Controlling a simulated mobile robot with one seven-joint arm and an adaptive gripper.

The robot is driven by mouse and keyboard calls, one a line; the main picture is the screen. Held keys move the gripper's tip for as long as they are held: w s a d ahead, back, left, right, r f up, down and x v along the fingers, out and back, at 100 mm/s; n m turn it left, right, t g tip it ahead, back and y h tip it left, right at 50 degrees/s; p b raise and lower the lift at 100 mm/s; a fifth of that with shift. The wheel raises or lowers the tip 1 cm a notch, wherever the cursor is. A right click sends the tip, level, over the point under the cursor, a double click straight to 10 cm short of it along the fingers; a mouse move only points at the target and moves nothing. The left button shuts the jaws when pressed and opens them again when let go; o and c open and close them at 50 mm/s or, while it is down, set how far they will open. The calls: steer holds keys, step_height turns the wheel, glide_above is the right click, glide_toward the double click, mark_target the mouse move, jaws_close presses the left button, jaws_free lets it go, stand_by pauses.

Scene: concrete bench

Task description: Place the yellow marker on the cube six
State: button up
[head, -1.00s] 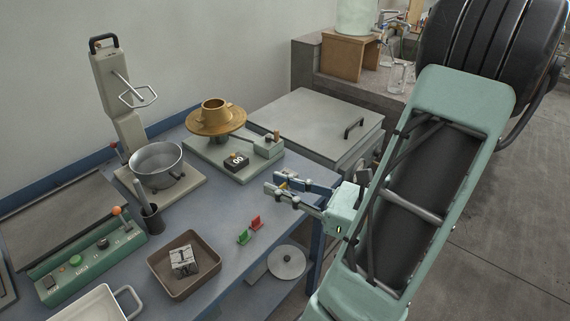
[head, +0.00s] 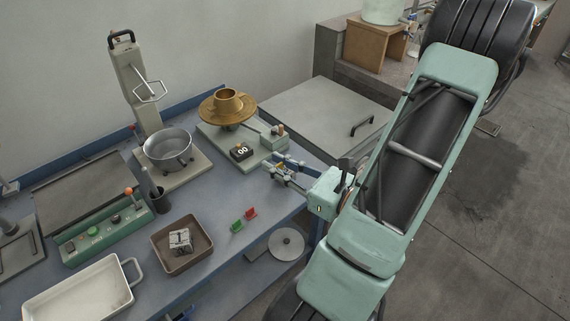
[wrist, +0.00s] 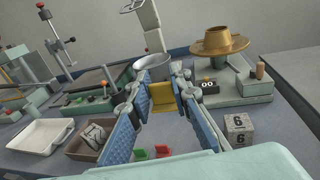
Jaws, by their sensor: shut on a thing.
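My gripper (wrist: 163,98) has blue-padded fingers shut on the yellow marker (wrist: 163,92), a small yellow piece between the pads.
A red marker (head: 250,213) and a green marker (head: 237,226) stand on the bench. A brown tray (head: 159,257) holds another cube (head: 180,241). A scale-like base (head: 221,143) with a brass dish (head: 228,107) and a black block (head: 241,152) stands behind. A white pan (head: 75,297) is front left.

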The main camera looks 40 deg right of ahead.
steer(key=b, duration=0.2)
steer(key=f+b, duration=0.1)
steer(key=shift+w+d+f+b, duration=0.1)
steer(key=shift+w+d+b, duration=0.25)
steer(key=shift+d, duration=0.05)
steer(key=b, duration=0.4)
steer(key=shift+w+d+f, duration=0.1)
steer(key=shift+w+d, duration=0.2)
steer(key=shift+w, duration=0.05)
steer(key=shift+w+b, duration=0.15)
steer(key=shift+b, duration=0.85)
steer(key=b, duration=0.1)
glide_above(285, 169)
steer(key=f, duration=0.5)
steer(key=s+a+f, duration=0.1)
steer(key=f, duration=0.1)
steer(key=shift+f, duration=0.15)
steer(key=shift+w+d+f+b, duration=0.3)
steer(key=shift+w+d+f, duration=0.1)
steer(key=shift+f, duration=0.2)
steer(key=shift+f+b, duration=0.3)
steer(key=shift+f, duration=1.25)
